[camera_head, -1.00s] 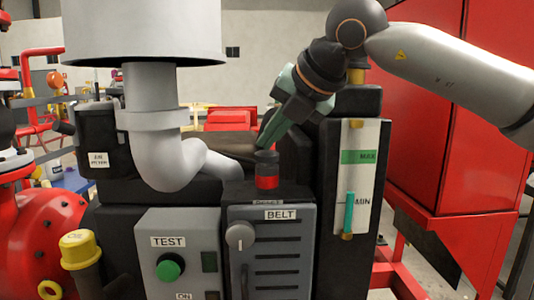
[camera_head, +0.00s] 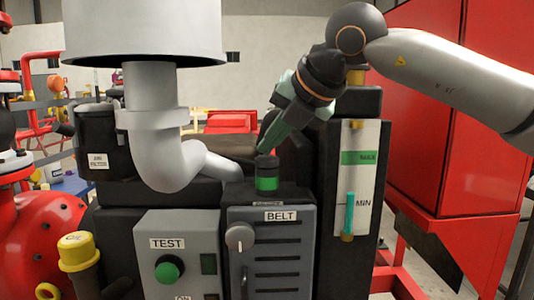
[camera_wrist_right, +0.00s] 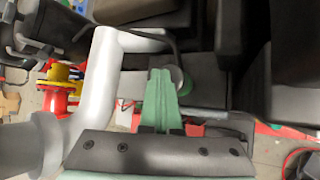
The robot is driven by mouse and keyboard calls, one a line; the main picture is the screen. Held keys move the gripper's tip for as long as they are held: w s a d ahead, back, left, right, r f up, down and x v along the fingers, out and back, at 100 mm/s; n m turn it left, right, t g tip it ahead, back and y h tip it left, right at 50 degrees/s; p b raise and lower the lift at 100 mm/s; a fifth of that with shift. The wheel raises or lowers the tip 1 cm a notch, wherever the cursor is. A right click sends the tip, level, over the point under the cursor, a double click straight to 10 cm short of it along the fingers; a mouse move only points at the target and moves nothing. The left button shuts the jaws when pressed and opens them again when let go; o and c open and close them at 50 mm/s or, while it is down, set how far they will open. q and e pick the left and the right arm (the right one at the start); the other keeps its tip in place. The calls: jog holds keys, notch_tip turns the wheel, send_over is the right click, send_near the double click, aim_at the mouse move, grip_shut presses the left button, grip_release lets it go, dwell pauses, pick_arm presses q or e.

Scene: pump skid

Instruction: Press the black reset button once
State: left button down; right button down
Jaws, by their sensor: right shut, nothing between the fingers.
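The black reset button (camera_head: 267,162) is the black cap on top of the dark housing behind the BELT panel. A lit green band (camera_head: 267,183) circles the post below the cap. My right gripper (camera_head: 263,149) is shut and empty, its fingers slanting down to the left with the tips at the cap's upper edge. I cannot tell whether they touch it. In the right wrist view the shut fingers (camera_wrist_right: 157,95) cover part of the button, and a round green-edged top (camera_wrist_right: 178,79) shows beside them. My left gripper is not in view.
A grey elbow pipe (camera_head: 165,150) stands left of the button. A level gauge (camera_head: 356,180) on a black column stands to the right. The BELT panel (camera_head: 270,255) with a grey knob and the TEST box (camera_head: 178,255) with a green button are in front, below.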

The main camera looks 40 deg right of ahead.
aim_at(271, 159)
jog(key=shift+r+p, duration=0.75)
jog(key=shift+r, duration=0.2)
notch_tip(271, 159, up, 5)
jog(key=p, duration=0.4)
jog(key=shift+r, duration=0.1)
dwell(0.4)
